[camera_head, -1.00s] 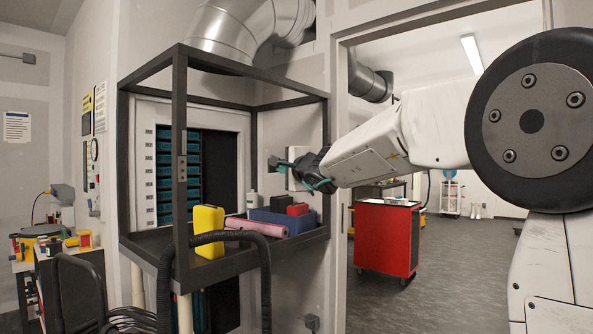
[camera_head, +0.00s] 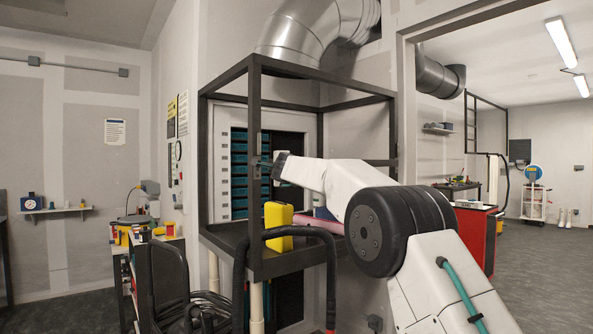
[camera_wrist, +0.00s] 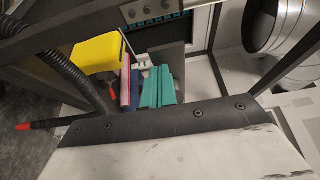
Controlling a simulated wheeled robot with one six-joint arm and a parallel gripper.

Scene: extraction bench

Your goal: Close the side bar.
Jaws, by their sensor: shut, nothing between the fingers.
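The extraction bench has a dark metal frame (camera_head: 229,75) around a shelf. Its front post (camera_head: 257,110) carries a small latch plate (camera_head: 257,168). In the wrist view the teal fingers (camera_wrist: 158,87) lie together, empty, above the shelf contents. My arm hides the frame's right lower part.
A black hose (camera_head: 331,265) loops in front. A red cabinet (camera_head: 478,237) stands at the right. A metal duct (camera_head: 318,30) hangs above. Grey floor is free at the far right.

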